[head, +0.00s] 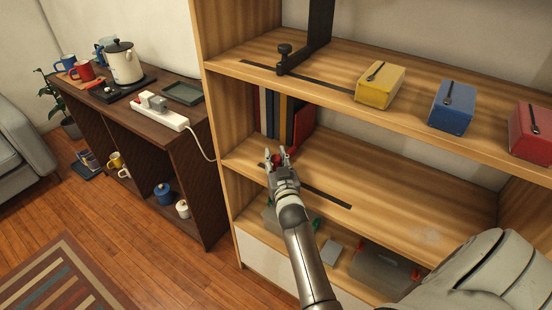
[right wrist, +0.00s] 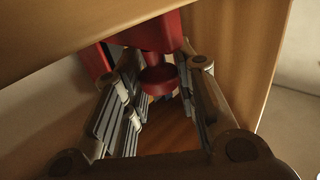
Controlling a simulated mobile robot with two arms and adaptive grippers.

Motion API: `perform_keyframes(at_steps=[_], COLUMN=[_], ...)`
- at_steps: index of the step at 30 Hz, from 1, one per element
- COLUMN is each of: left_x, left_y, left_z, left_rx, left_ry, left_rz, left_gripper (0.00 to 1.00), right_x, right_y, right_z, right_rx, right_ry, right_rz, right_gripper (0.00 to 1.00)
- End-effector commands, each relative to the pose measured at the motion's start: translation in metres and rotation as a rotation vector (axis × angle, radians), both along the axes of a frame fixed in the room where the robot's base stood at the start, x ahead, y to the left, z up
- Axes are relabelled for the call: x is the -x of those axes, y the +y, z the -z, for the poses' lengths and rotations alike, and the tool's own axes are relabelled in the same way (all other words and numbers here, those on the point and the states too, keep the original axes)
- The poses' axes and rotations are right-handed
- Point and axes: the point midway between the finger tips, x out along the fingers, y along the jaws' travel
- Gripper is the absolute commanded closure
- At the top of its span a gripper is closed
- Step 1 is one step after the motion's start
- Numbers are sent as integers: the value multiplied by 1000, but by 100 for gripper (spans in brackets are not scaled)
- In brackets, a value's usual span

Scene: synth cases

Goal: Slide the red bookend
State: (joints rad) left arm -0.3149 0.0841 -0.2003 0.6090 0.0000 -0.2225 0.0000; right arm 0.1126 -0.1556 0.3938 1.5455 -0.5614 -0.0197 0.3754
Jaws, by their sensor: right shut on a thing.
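The red bookend (head: 304,126) stands on the middle shelf of the wooden bookcase, at the right end of a short row of books (head: 272,112). Its red knob (right wrist: 158,78) shows large between the fingers in the right wrist view. My right gripper (head: 279,157) reaches in over the middle shelf and is shut on this knob. The fingers hide part of the knob and the bookend's foot in the head view. A dark slot (head: 328,196) runs along the shelf to the right of the gripper. My left gripper is not in view.
The upper shelf bears a black bookend (head: 318,35) and yellow (head: 380,84), blue (head: 453,106) and red (head: 531,132) boxes. The middle shelf is bare to the right of my gripper. A dark cabinet (head: 200,150) with a power strip (head: 158,113) stands left of the bookcase.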

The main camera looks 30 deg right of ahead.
Motion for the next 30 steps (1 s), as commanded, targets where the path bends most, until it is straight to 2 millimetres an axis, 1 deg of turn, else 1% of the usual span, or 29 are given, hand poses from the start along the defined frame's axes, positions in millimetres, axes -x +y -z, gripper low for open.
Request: perform_keyframes(at_steps=[7, 11, 14, 17, 21, 27, 30], left_x=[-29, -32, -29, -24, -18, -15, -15], left_y=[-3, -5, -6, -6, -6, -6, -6], left_z=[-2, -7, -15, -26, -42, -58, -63], left_rx=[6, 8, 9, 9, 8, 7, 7], left_ry=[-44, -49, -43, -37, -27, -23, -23], left_rz=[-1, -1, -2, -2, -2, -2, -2], left_gripper=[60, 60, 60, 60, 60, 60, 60], right_x=[1, 7, 21, 42, 77, 126, 146], right_y=[-1, -4, -10, -19, -33, -54, -62], right_z=[1, 0, -1, -2, -3, -2, -1], right_rx=[0, 0, 1, 3, 4, 4, 2], right_ry=[3, 4, 7, 10, 11, 11, 10], right_rz=[2, 3, 4, 4, 4, 4, 4], right_gripper=[100, 100, 100, 100, 100, 100, 100])
